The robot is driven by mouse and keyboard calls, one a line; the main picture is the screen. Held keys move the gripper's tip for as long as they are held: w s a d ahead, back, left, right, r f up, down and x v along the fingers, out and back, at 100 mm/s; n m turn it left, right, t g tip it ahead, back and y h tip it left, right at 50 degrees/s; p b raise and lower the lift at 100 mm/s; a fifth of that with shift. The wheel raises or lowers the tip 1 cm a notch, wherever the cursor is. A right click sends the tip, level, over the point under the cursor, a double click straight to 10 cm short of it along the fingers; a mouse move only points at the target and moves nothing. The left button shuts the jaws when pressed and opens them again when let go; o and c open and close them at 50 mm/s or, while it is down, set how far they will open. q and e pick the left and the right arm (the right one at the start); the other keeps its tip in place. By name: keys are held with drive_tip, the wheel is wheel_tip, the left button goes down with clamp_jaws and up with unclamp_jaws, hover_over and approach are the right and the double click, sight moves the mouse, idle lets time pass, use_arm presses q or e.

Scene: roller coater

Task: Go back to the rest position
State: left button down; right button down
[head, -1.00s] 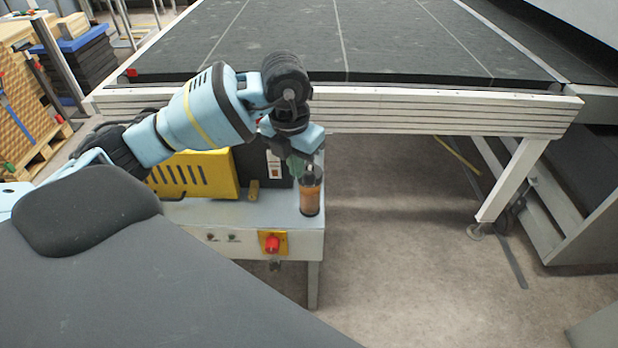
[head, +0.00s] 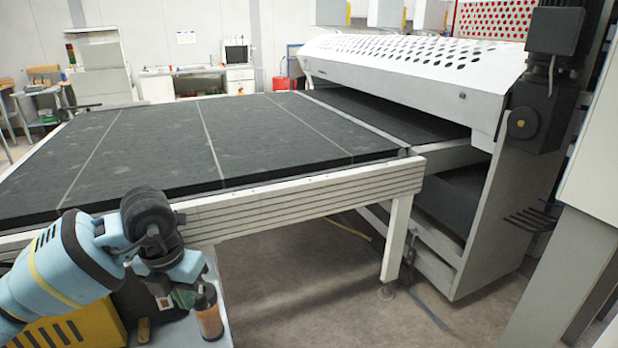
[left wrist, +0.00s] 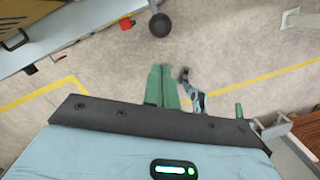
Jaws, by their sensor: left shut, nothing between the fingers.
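My left gripper (head: 183,297) shows at the lower left of the head view, beside an orange cylinder with a dark top (head: 208,315). In that view its green fingers are partly hidden by the wrist. In the left wrist view, the green fingers (left wrist: 161,82) lie side by side, shut and empty, with bare floor behind them. My left arm is bent, coming in from the lower left. My right gripper is in neither view.
The cylinder stands on a small cart (head: 218,338) with a yellow box (head: 75,330). A long dark-topped conveyor table (head: 180,150) with a white frame lies just beyond my arm, leading to a white machine (head: 420,60) with a perforated cover. The floor (head: 300,290) right of the cart is clear.

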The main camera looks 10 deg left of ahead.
use_arm(q)
drive_tip(key=s+d+f+m+g+h, duration=0.1)
drive_tip(key=s+d+f+g+h, duration=0.2)
drive_tip(key=d, duration=0.5)
drive_tip(key=s+d+f+m+h, duration=0.1)
drive_tip(key=s+d+f+h, duration=0.2)
drive_tip(key=d+h, duration=0.3)
drive_tip(key=s+d+r+n+t+h, duration=0.2)
drive_tip(key=d+n+t+h, duration=0.1)
drive_tip(key=d+n+h, duration=0.15)
drive_tip(key=s+d+r+n+t+h, duration=0.1)
drive_tip(key=d+r+n+t+h, duration=0.1)
drive_tip(key=d+n+h, duration=0.3)
drive_tip(key=a+f+n+t+y, duration=0.9)
drive_tip(key=f+n+t+y, duration=0.3)
drive_tip(key=n, duration=0.7)
drive_tip(key=s+a+f+n+g+y, duration=0.2)
drive_tip(key=s+f+n+g, duration=0.1)
drive_tip(key=s+f, duration=0.5)
drive_tip(key=s+a+f+n+g+y, duration=0.3)
drive_tip(key=s+f+n, duration=0.2)
drive_tip(key=s+f, duration=0.4)
drive_tip(key=shift+a+f, duration=0.35)
drive_tip(key=shift+f, duration=0.35)
